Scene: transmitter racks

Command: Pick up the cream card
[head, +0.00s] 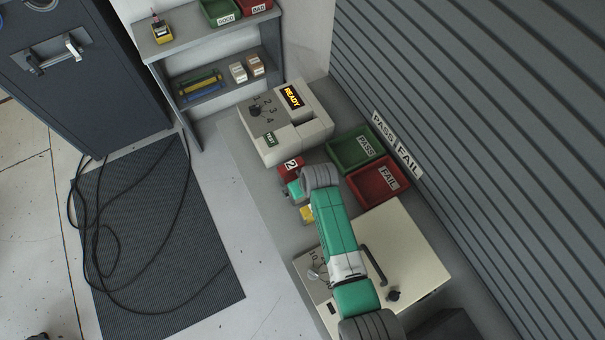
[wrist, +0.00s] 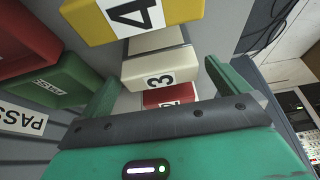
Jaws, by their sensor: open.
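The cream card (wrist: 134,76) bears a white label "3" and stands in the wrist view between the two fingers of my gripper (wrist: 163,66). My gripper is open, with one finger on each side of the card. I cannot tell whether either finger touches it. In the head view my gripper (head: 294,189) is over the row of cards, and the cream card is hidden there.
A yellow card (wrist: 186,12) marked "4" and a red card (wrist: 152,100) flank the cream card closely. The red card (head: 290,166) shows "2" in the head view. Green PASS (head: 345,152) and red FAIL (head: 370,192) trays lie right; a READY tester (head: 285,122) stands behind.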

